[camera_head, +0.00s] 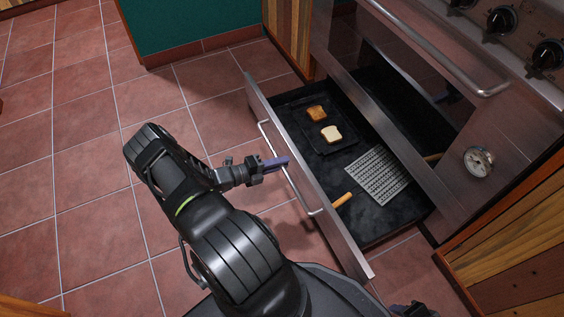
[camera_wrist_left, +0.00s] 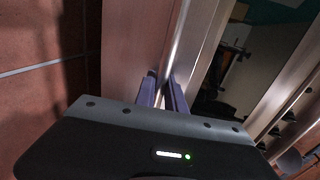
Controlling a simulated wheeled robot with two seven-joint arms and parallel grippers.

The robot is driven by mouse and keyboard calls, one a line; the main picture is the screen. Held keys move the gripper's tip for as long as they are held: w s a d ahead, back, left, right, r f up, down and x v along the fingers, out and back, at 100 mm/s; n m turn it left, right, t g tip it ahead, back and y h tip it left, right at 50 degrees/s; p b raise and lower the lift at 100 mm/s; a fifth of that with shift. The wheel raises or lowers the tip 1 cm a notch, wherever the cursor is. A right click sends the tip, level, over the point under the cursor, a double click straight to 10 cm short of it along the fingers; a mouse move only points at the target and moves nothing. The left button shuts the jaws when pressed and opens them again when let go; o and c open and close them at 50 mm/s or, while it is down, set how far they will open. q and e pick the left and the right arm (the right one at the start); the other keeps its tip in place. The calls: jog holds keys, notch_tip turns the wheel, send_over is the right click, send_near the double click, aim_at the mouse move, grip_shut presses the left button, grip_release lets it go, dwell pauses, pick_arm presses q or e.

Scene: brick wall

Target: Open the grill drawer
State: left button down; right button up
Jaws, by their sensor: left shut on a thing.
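The grill drawer (camera_head: 314,183) stands pulled out from under the oven, with its inside in view. Its long metal handle (camera_head: 299,189) runs along the front panel. My left gripper (camera_head: 276,163) is at the handle, its fingers shut on the bar. In the left wrist view the two fingers (camera_wrist_left: 163,92) point at the handle (camera_wrist_left: 184,45), one on each side of it. A small dark part of my right gripper (camera_head: 412,310) shows at the bottom edge; its fingers cannot be made out.
Wooden cabinets flank the oven. Tiled floor (camera_head: 80,150) at left is clear.

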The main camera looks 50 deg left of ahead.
pick_arm(q)
jog(key=shift+s+a, duration=0.1)
jog(key=shift+s, duration=0.25)
pick_arm(e)
jog(key=shift+s+a, duration=0.15)
jog(key=shift+s, duration=0.2)
pick_arm(q)
jog(key=c, duration=1.4)
grip_release()
jog(key=shift+c, duration=0.2)
